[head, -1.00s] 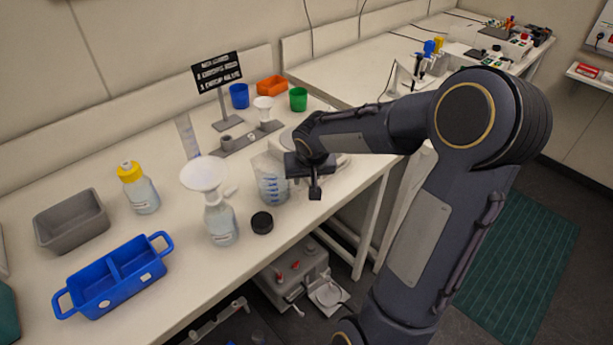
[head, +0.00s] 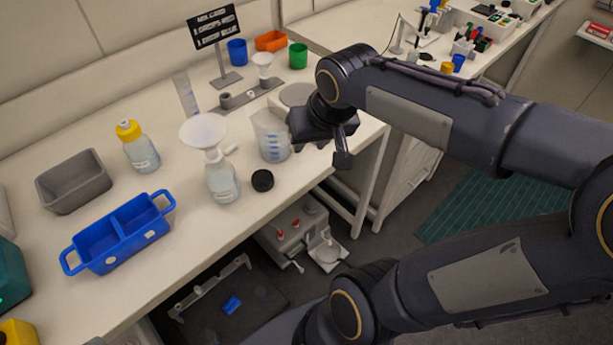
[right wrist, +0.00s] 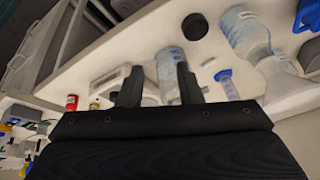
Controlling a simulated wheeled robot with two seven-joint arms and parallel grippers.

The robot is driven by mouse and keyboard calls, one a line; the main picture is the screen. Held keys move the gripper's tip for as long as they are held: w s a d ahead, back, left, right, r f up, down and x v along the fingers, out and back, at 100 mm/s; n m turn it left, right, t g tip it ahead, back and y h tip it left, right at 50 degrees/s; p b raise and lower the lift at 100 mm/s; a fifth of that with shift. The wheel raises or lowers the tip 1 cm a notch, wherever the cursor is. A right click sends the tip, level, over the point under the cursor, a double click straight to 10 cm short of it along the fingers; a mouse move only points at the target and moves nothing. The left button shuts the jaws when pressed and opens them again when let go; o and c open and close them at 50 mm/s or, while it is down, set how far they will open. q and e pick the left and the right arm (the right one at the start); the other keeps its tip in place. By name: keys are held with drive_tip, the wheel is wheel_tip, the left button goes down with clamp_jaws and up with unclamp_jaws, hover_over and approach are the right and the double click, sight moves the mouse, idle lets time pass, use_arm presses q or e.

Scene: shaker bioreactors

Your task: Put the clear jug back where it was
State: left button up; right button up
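The clear jug (head: 271,140), with blue markings, stands upright on the white bench, left of my right gripper (head: 335,145) in the head view. In the right wrist view the jug (right wrist: 169,72) shows in the gap between the two spread fingers of the right gripper (right wrist: 158,85). The fingers look open, and I see no contact with the jug. The gripper body hides part of the bench to the jug's right. My left gripper is not in view.
A bottle with a white funnel (head: 222,180) and a black cap (head: 262,181) stand close left of the jug. A white-grey device (head: 296,94) is behind it. A blue two-part bin (head: 118,235), grey bin (head: 73,183) and yellow-capped bottle (head: 139,148) are farther left.

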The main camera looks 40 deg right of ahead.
drive_tip(key=s+a+f+n+t+y, duration=0.1)
drive_tip(key=s+a+f+n+y, duration=0.1)
drive_tip(key=s+a, duration=0.7)
drive_tip(key=shift+s+a+f+n+y, duration=0.3)
drive_tip(key=shift+s+f+y, duration=0.35)
drive_tip(key=shift+f+y, duration=0.35)
